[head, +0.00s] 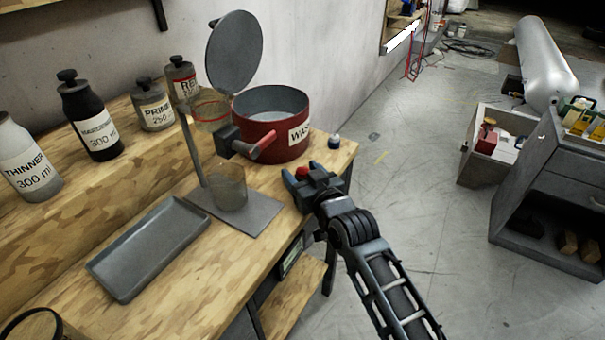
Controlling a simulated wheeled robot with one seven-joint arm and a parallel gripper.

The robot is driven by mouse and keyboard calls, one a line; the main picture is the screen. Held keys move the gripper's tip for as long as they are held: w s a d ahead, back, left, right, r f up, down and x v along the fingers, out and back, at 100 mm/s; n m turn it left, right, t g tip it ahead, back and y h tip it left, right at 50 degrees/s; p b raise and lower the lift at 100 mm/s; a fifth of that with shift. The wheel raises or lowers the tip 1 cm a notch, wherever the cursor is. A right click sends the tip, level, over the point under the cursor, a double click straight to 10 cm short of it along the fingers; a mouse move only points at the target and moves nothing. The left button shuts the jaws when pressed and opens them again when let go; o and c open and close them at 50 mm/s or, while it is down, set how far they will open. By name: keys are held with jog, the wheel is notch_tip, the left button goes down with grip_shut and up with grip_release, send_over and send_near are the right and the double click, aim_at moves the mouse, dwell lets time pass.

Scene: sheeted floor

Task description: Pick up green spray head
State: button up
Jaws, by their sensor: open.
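I cannot make out a green spray head for certain. Small green patches (598,132) show among items on the grey cabinet at the far right, too small to identify. My gripper (303,176) is open over the right front edge of the wooden bench. A small red knob-like piece (301,172) shows at its fingers; I cannot tell whether it lies between them or behind. A small round item with a dark blue top (334,142) stands on the bench corner just beyond my gripper.
On the bench (170,295) are a red pot (268,150) with its lid raised, a stand with a clear cup (229,188), a grey tray (150,250) and several labelled bottles (88,118). A crate (478,160) and cabinet (550,205) stand right. The floor between is clear.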

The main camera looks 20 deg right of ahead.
jog(key=shift+c, duration=0.3)
jog(key=c, duration=1)
jog(key=shift+o, duration=0.2)
jog(key=shift+r, duration=0.1)
